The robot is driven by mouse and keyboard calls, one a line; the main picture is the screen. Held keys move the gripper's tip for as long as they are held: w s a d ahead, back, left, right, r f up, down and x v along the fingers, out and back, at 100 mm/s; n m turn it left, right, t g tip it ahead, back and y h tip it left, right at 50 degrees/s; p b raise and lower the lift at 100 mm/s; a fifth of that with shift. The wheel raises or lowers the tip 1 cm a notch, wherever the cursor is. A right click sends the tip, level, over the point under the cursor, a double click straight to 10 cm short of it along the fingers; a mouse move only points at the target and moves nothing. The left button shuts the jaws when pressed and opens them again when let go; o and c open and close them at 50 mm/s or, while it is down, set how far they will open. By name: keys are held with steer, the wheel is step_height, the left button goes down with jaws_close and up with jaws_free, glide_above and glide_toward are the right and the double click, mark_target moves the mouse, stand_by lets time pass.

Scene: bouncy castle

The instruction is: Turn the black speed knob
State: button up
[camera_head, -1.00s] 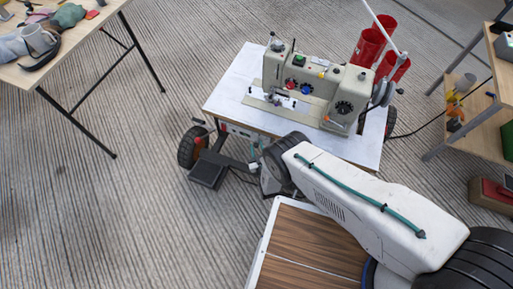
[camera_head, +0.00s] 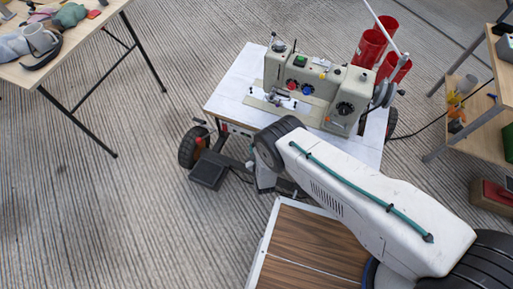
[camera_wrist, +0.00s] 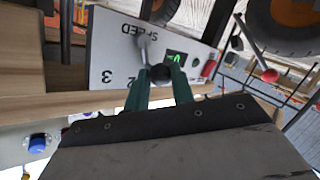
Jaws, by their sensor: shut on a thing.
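The black speed knob (camera_wrist: 160,74) is on a pale panel (camera_wrist: 106,52) marked SPEED with numbers, seen turned round in the wrist view. My gripper (camera_wrist: 158,77) has its two green fingers on either side of the knob, shut on it. The fingers hide part of the knob and dial, so I cannot read its setting. In the head view, my arm hides the gripper and the knob. The sewing machine (camera_head: 313,80) stands on a white wheeled table (camera_head: 231,97) there.
A green-lit switch (camera_wrist: 174,57) and a red button (camera_wrist: 209,69) are close beside the knob. A red-ended lever (camera_wrist: 269,75) sticks out further right.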

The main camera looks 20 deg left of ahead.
steer(key=shift+a+n+g+h, duration=0.3)
steer(key=shift+n+h, duration=0.1)
stand_by(0.3)
steer(key=o, duration=1)
steer(key=shift+f, duration=0.1)
steer(key=shift+v, duration=3.85)
